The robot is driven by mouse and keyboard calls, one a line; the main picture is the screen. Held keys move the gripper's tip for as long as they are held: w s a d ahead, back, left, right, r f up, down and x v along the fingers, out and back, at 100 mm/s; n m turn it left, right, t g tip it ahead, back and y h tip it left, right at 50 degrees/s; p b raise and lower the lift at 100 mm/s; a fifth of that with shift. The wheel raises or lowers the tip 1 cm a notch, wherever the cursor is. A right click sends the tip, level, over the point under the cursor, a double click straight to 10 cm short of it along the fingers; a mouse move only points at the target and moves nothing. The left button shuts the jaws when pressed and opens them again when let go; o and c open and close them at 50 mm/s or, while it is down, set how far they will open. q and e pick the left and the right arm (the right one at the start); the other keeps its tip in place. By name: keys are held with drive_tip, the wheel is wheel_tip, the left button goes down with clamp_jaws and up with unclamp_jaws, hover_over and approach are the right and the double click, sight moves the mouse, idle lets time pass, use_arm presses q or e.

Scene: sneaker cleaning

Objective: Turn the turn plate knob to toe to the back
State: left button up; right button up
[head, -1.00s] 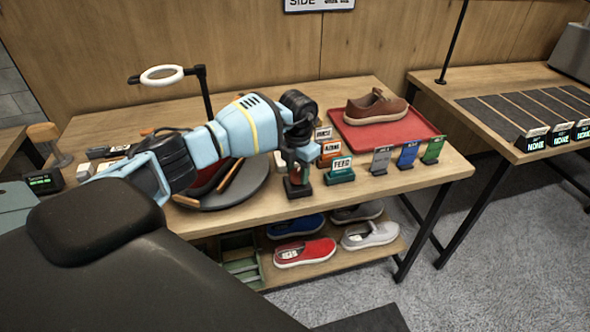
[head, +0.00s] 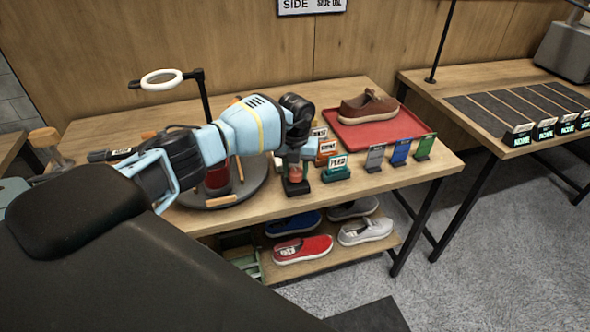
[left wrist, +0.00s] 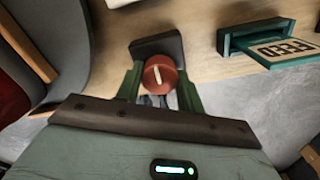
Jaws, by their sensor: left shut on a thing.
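The turn plate knob (head: 295,174) is a small red-brown round knob on a black base at the table's front edge. In the left wrist view the knob (left wrist: 160,76) shows a pale line running nearly up and down. My left gripper (head: 293,160) is above it, with green fingers on both sides of the knob (left wrist: 160,88), shut on it. The grey round turn plate (head: 252,190) lies left of the knob. A dark red shoe (head: 217,180) stands on it between wooden bars, mostly hidden by my left arm; I cannot tell where its toe points. My right gripper is not in view.
A teal FEED sign (head: 337,169) and other small signs stand close right of the knob. A brown shoe (head: 368,105) sits on a red tray (head: 410,128) at the back right. A ring lamp (head: 161,79) rises behind the plate. Several shoes rest on the lower shelf.

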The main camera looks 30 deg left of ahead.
sight(296, 171)
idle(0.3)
use_arm(q)
drive_tip(key=o, duration=1)
drive_tip(key=shift+r, duration=3.95)
drive_tip(key=shift+d+f, duration=0.1)
